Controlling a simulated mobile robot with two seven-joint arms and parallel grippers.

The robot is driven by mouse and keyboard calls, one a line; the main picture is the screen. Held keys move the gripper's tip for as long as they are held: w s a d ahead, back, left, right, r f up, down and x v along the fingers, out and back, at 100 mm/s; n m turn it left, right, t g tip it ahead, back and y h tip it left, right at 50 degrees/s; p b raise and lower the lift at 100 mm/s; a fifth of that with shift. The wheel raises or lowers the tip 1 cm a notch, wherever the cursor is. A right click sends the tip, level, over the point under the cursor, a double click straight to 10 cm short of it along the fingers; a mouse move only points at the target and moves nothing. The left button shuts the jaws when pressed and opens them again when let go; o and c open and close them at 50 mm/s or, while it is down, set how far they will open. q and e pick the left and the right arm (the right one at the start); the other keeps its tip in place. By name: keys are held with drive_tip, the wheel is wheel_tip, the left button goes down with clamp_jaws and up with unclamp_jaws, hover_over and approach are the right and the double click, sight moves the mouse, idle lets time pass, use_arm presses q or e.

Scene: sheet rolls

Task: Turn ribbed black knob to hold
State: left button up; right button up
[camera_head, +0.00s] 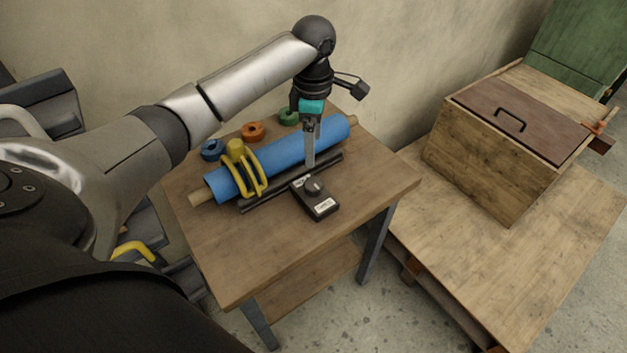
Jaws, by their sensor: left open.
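The ribbed black knob (313,187) sits on top of a small dark control box (322,207). The box has a white label on its near side, too small to read. It rests on the small wooden table (260,255), at the near side of a blue sheet roll (285,156). My left gripper (310,168) points down just above and behind the knob. It is open, and its fingers look nearly edge-on. I cannot tell whether a fingertip touches the knob. My right gripper is out of view.
A yellow clamp (244,168) straddles the roll's left part. A black bar (285,186) lies along its near side. Blue (212,150), orange (253,131) and green (289,117) rings sit behind. A wooden box (500,150) stands right on a lower table. The table's front is clear.

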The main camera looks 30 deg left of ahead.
sight(313, 183)
use_arm(q)
wheel_tip(313, 183, down, 13)
drive_tip(key=b, duration=0.3)
drive_tip(key=shift+r, duration=0.2)
